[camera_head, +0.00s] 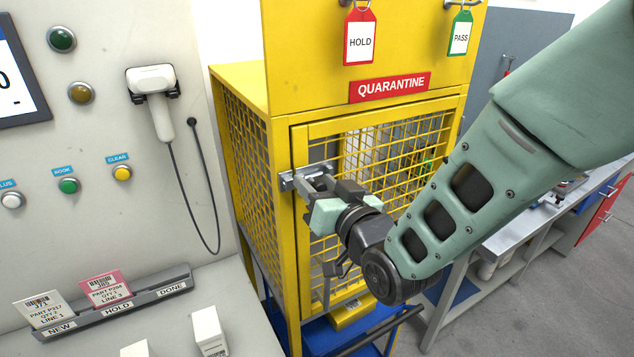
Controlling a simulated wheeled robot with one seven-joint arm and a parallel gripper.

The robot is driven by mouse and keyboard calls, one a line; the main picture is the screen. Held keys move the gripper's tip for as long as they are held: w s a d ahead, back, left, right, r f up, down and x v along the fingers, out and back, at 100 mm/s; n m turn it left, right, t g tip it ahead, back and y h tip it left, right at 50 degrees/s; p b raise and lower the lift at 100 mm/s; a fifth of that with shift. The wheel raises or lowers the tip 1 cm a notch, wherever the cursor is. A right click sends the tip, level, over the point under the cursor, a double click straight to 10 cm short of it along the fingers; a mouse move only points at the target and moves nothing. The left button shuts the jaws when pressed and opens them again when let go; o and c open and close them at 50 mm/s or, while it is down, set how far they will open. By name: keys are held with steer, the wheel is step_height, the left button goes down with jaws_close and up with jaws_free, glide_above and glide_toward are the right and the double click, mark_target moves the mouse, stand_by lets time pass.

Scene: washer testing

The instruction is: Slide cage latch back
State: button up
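The yellow quarantine cage (244,150) stands in the middle of the head view, with a mesh door (385,119) at its front. A grey metal latch (290,183) sits on the left edge of the door and frame. My gripper (312,186) is at the latch, coming from the right, with its fingertips overlapping the latch's right part. The fingers and the latch's handle overlap in this view, so I cannot tell whether they are closed on it. My gripper's body hides part of the door mesh below the latch.
A red HOLD tag (360,38) and a green PASS tag (460,35) hang above the door. A handheld scanner (152,90) with a hanging cord is on the left panel. A card rack (120,305) stands at lower left. A workbench (520,233) is at right.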

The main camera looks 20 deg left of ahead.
mark_target(323, 169)
jaws_close()
steer(key=shift+w+d+f+b, duration=0.2)
steer(key=shift+w+d+b, duration=0.7)
steer(key=shift+w+b, duration=0.25)
steer(key=shift+w+d+r, duration=0.15)
steer(key=shift+d+r, duration=0.1)
jaws_free()
steer(key=shift+s+d+f+b, duration=0.15)
steer(key=shift+s+d+b, duration=0.1)
steer(key=shift+b, duration=0.1)
steer(key=b+v, duration=0.9)
steer(key=v, duration=0.5)
steer(key=shift+d+f, duration=0.15)
steer(key=shift+f, duration=0.05)
